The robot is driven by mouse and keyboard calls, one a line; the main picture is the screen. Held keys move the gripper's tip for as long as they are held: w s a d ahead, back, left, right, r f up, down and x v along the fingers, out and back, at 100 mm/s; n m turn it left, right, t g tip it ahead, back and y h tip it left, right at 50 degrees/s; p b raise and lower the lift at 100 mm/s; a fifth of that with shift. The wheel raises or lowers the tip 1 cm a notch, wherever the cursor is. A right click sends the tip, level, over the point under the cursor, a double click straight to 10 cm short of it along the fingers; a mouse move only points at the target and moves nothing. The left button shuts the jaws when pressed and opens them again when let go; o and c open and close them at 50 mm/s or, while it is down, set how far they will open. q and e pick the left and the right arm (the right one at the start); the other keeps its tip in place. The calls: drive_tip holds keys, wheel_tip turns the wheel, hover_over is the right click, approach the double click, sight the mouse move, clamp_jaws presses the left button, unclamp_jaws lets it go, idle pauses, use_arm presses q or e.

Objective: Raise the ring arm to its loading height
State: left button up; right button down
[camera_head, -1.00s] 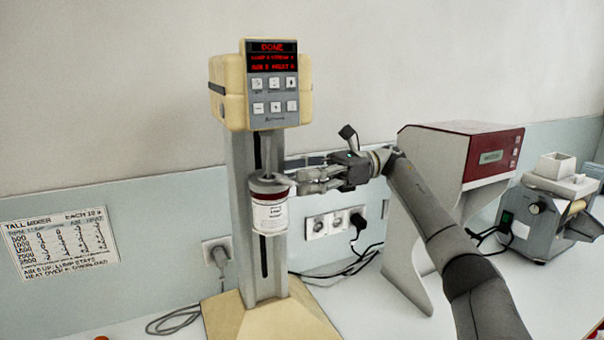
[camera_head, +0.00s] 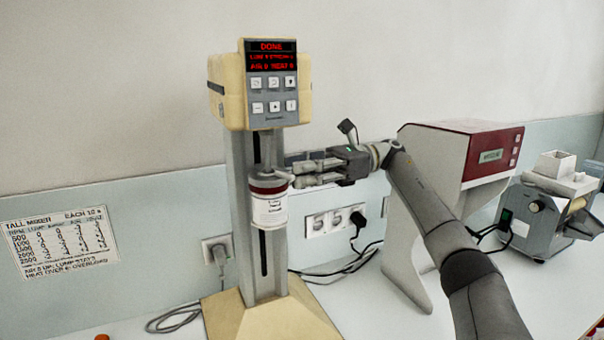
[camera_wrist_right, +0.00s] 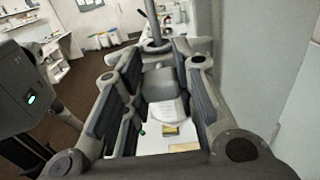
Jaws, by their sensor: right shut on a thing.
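The tall mixer has a cream head (camera_head: 228,98), a grey column (camera_head: 240,200) and a cream base (camera_head: 265,320). A jar (camera_head: 269,208) with a white label and a dark red band hangs in front of the column, held at its top by the ring arm (camera_head: 284,176). My right gripper (camera_head: 296,182) is at the right side of the ring arm, shut on it. In the right wrist view, a grey rounded piece of the ring arm (camera_wrist_right: 160,85) lies between the fingers. The grip point is partly hidden by the fingers. My left gripper is out of view.
A red and grey machine (camera_head: 450,180) stands right of the mixer, with a smaller grey mill (camera_head: 545,220) beyond it. Wall sockets (camera_head: 335,221) and cables lie behind my arm. A printed chart (camera_head: 58,243) hangs at left. The mixer display (camera_head: 271,56) reads DONE.

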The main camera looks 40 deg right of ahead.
wheel_tip(320, 180, up, 3)
drive_tip(key=shift+f, duration=0.15)
drive_tip(key=c, duration=1.2)
unclamp_jaws()
drive_tip(key=shift+f, duration=0.15)
drive_tip(key=shift+o, duration=0.2)
drive_tip(key=shift+d, duration=0.1)
drive_tip(key=v, duration=0.7)
drive_tip(key=shift+s+d+f, duration=0.1)
drive_tip(key=shift+s+f, duration=0.05)
drive_tip(key=shift+s, duration=0.05)
